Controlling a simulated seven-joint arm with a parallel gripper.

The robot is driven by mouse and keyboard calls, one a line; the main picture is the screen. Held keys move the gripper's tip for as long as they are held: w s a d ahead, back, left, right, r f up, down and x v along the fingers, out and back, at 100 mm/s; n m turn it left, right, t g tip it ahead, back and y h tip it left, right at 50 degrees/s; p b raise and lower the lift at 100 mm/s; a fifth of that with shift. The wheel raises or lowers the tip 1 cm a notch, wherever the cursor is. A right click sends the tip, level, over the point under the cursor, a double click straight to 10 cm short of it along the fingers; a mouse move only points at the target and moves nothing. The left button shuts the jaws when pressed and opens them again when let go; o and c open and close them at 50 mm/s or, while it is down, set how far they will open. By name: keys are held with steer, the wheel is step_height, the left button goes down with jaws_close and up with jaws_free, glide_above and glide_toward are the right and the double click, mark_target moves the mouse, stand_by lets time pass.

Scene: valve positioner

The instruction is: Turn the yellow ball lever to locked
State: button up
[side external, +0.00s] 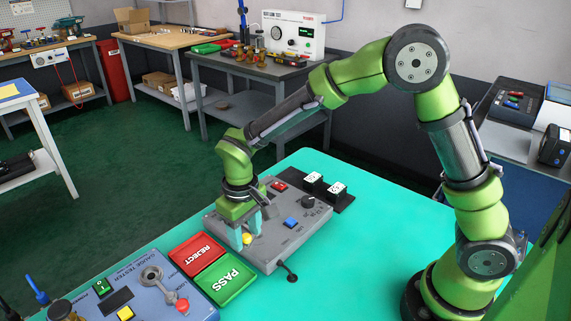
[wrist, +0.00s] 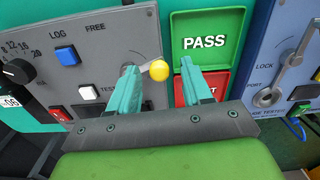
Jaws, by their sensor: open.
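The yellow ball (side external: 246,239) of the lever is on the near left part of the grey control box (side external: 285,244). In the wrist view, the yellow ball (wrist: 159,70) shows between the tips of my two teal fingers, with a gap on each side. My gripper (side external: 246,234) points down over the box and is open around or just above the ball; I cannot tell its exact height. It also shows in the wrist view (wrist: 159,72). The word FREE is printed on the panel above and left of the ball.
The box also carries a blue button (side external: 291,222), a red switch (side external: 279,186) and a black knob (side external: 308,202). Green PASS (side external: 230,280) and red REJECT (side external: 199,254) trays lie beside it. A blue gauge tester (side external: 190,284) stands at the front left. The teal table is clear at right.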

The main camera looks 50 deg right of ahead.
mark_target(244, 235)
step_height(244, 235, up, 17)
stand_by(0.4)
steer(key=s+d+m+t+y, duration=0.2)
steer(key=s+d+m+t, duration=0.2)
steer(key=s+d+t, duration=0.3)
steer(key=s+d, duration=0.5)
steer(key=s, duration=0.3)
steer(key=shift+s+r+m, duration=0.25)
steer(key=shift+s+m, duration=0.15)
